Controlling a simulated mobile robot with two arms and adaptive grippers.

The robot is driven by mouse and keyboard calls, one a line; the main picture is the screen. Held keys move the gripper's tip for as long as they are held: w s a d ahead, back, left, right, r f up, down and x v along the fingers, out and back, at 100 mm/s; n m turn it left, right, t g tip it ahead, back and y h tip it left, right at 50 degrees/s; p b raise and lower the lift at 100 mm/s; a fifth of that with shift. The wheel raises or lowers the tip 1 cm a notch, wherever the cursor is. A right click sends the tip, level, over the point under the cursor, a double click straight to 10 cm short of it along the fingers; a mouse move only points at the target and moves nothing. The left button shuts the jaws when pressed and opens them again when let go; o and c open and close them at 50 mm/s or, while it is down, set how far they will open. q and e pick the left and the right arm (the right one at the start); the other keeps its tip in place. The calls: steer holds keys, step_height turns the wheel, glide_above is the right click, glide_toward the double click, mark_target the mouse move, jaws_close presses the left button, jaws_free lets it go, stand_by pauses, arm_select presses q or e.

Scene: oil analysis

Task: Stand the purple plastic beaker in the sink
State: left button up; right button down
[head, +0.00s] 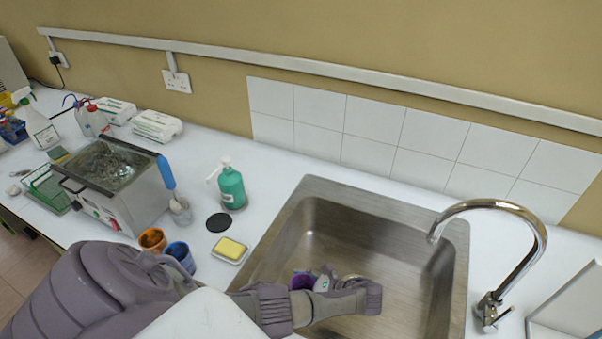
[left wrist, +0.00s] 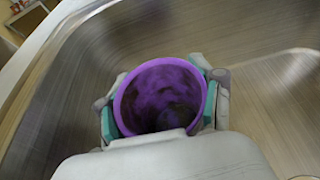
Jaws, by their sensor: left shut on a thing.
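The purple plastic beaker (left wrist: 160,97) is between the fingers of my left gripper (left wrist: 162,100) in the left wrist view, and its open mouth faces the camera. The gripper is shut on it. In the head view a small purple part of the beaker (head: 302,281) shows beside my left gripper (head: 325,280), the rest hidden by the arm. Both are over or inside the basin of the steel sink (head: 375,235). I cannot tell whether the beaker touches the sink floor. My right gripper is not in view.
A chrome tap (head: 520,232) arches over the sink's right side. Left of the sink are a yellow sponge (head: 231,248) in a dish, a green pump bottle (head: 231,187), orange (head: 152,239) and blue (head: 179,254) beakers, and a steel bath (head: 125,190).

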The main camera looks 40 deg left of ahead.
arm_select(q)
steer(key=shift+f+b, duration=1.5)
steer(key=shift+f, duration=1.25)
steer(key=shift+f, duration=0.15)
steer(key=o, duration=1.2)
